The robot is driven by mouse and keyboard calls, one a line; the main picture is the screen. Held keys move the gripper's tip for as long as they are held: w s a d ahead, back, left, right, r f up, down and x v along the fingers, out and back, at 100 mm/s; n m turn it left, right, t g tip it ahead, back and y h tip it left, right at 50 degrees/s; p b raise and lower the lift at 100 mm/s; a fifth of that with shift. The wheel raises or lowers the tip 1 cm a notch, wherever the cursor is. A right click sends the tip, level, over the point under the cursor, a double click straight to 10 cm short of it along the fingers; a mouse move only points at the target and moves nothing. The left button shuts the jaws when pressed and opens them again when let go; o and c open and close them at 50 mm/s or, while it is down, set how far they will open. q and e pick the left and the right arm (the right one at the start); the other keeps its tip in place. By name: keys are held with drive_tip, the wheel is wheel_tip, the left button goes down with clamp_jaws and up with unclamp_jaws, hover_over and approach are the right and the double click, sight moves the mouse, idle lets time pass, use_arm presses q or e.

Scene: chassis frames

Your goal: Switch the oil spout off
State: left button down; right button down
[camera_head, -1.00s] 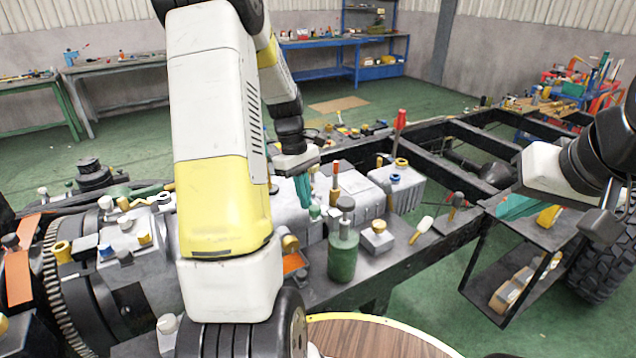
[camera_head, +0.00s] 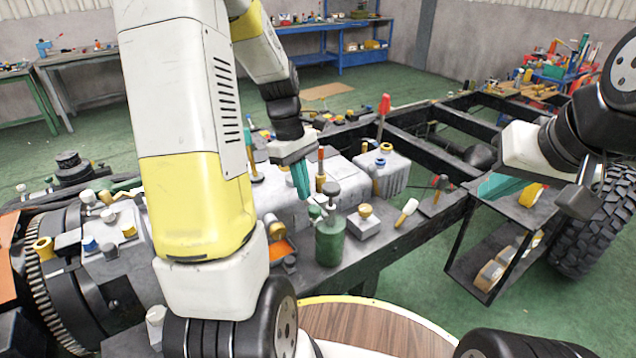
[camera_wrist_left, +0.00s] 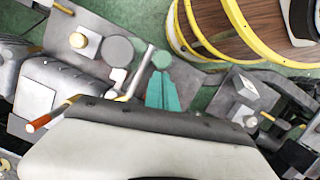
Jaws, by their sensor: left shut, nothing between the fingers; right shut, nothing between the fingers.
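The dark green oil canister (camera_head: 330,243) stands upright on the chassis bench. In the left wrist view the shut teal fingers (camera_wrist_left: 163,82) end right by the green round part (camera_wrist_left: 162,60), with the grey round cap (camera_wrist_left: 116,49) to the left. I cannot tell if they touch. My right gripper (camera_head: 484,190) is shut and empty at the right, away from the canister.
A grey block with a yellow knob (camera_head: 366,211) stands right of the canister. A yellow-and-white-handled tool (camera_head: 406,211) lies further right. A round wooden table (camera_head: 375,330) is in front.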

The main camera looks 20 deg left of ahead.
use_arm(q)
drive_tip(key=v, duration=0.4)
drive_tip(key=shift+w+a+r, duration=0.2)
drive_tip(key=shift+a+r, duration=0.1)
drive_tip(key=shift+a, duration=0.05)
